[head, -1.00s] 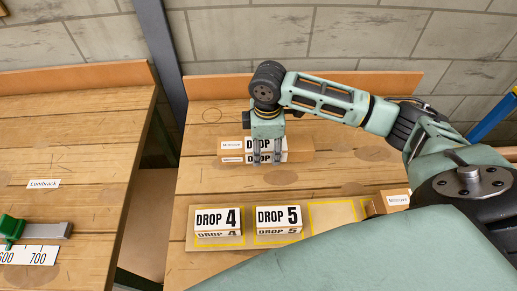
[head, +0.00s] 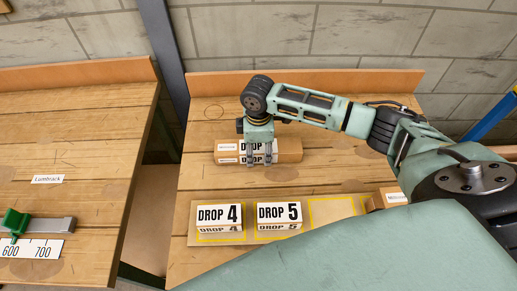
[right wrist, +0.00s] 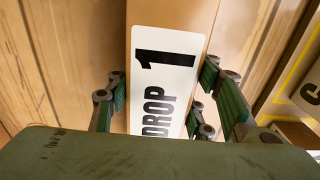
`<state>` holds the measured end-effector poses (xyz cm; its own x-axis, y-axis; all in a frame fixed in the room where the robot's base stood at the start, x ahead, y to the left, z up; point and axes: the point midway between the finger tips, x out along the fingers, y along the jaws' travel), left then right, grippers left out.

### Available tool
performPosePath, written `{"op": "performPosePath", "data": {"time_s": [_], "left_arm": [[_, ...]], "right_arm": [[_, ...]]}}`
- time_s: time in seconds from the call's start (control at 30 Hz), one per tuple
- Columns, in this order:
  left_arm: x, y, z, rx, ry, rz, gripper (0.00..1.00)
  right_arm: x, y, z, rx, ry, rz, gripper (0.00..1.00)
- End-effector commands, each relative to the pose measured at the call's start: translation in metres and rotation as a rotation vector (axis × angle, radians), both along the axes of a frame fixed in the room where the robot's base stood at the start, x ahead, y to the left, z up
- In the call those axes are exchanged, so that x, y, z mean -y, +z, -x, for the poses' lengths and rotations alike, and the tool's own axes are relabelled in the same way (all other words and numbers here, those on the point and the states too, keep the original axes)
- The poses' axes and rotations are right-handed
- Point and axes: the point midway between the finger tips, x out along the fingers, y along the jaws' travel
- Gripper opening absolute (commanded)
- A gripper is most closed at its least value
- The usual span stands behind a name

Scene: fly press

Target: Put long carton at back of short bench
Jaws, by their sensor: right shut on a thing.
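The long brown carton (head: 289,151) lies crosswise on the right-hand bench (head: 335,100), toward its back half. It has a white DROP label and a small name label. In the right wrist view the carton (right wrist: 187,14) carries a "DROP 1" label between the fingers. My right gripper (head: 261,163) points down over the carton and is shut on it, with fingers on either side. Whether the carton touches the bench top is hard to tell. My left gripper is out of view.
White boxes marked DROP 4 (head: 219,215) and DROP 5 (head: 279,213) stand in yellow-outlined spaces on a board nearer me. Another carton (head: 387,198) is partly hidden by my arm. A back lip (head: 330,83) edges the bench. The left bench (head: 80,130) holds a scale and green stop (head: 14,223).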

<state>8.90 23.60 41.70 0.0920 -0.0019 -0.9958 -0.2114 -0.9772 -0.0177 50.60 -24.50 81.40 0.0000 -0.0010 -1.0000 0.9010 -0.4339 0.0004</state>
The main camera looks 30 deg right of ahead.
Motion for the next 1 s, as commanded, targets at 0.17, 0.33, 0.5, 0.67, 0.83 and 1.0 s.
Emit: {"op": "performPosePath", "data": {"time_s": [0.17,0.33,0.5,0.67,0.83,1.0], "left_arm": [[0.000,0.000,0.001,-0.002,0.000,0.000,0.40],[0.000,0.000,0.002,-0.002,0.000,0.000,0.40],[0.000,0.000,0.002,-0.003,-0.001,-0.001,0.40],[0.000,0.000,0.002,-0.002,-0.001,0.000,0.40],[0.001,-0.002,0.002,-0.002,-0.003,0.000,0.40],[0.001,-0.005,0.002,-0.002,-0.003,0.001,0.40]], "right_arm": [[0.000,-0.002,0.000,0.000,0.000,0.000,0.56],[0.000,-0.002,0.000,-0.001,0.000,0.000,0.67],[0.000,-0.002,0.000,0.000,0.000,0.001,0.67],[0.000,0.002,0.000,0.001,0.000,0.000,0.67],[0.000,0.025,-0.001,0.004,-0.001,-0.001,0.67],[0.000,0.063,-0.001,0.004,0.000,-0.001,0.67]]}}
